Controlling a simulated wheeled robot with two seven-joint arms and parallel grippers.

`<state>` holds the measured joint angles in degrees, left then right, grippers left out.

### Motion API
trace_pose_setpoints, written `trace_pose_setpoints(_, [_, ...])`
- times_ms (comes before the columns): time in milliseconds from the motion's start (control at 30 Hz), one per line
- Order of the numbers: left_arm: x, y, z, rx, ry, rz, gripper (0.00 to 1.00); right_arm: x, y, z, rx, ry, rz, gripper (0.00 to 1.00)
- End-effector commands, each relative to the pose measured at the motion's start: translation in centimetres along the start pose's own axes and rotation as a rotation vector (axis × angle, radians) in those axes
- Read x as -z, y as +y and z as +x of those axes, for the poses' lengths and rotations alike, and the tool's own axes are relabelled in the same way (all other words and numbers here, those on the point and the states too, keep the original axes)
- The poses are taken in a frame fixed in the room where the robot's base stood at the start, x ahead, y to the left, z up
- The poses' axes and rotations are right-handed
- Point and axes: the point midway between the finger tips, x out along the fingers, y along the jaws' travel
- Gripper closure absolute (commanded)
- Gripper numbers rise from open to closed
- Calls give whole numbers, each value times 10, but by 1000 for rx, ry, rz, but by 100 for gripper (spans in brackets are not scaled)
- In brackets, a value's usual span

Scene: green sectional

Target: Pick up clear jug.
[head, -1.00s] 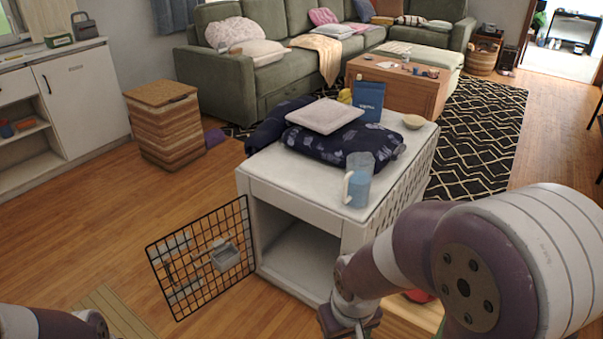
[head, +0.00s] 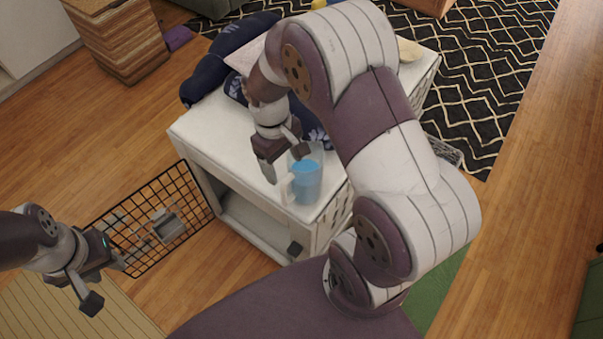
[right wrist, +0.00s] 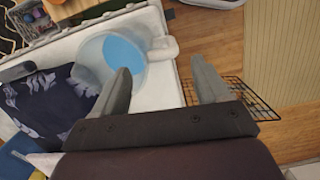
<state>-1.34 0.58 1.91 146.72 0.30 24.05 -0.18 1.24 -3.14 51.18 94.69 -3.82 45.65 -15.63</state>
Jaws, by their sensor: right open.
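The clear jug (head: 308,185), with a blue lower part and a pale handle, stands upright on the white cabinet top (head: 200,131) near its front corner. My right gripper (head: 285,166) is open just above the jug's handle side. In the right wrist view, the jug (right wrist: 108,58) is at upper left, and its handle (right wrist: 162,50) lies in line with the gap between the open fingers (right wrist: 162,80). Nothing is held in that gap. My left gripper (head: 106,282) is low at the left, its fingers apart and empty.
A bowl (head: 409,50) sits at the cabinet's back right. The open black wire door (head: 140,235) stands at the cabinet's front left.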

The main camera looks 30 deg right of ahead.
Motion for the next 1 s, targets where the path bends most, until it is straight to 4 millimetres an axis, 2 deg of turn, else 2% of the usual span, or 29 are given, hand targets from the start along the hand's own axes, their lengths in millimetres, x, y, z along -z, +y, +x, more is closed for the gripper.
trace_pose_setpoints(333, [0,0,6,0,0,0,62,-4,-4,54,1,0,1,26])
trace_pose_setpoints(433, [0,0,6,0,1,0,62,-4,-4,61,0,2,1,26])
trace_pose_setpoints(600, [0,0,6,0,1,0,62,-4,-4,61,0,3,1,26])
trace_pose_setpoints(633, [0,0,6,0,1,0,62,-4,-4,61,0,3,1,29])
trace_pose_setpoints(667, [0,0,6,0,1,0,62,-4,-4,61,0,3,1,39])
trace_pose_setpoints(833, [0,0,6,0,1,0,62,-4,-4,61,0,3,1,94])
trace_pose_setpoints(867, [0,0,6,0,1,0,62,-4,-4,61,0,3,1,100])
trace_pose_setpoints(1000, [0,0,6,0,1,0,62,-4,-3,60,-1,5,1,100])
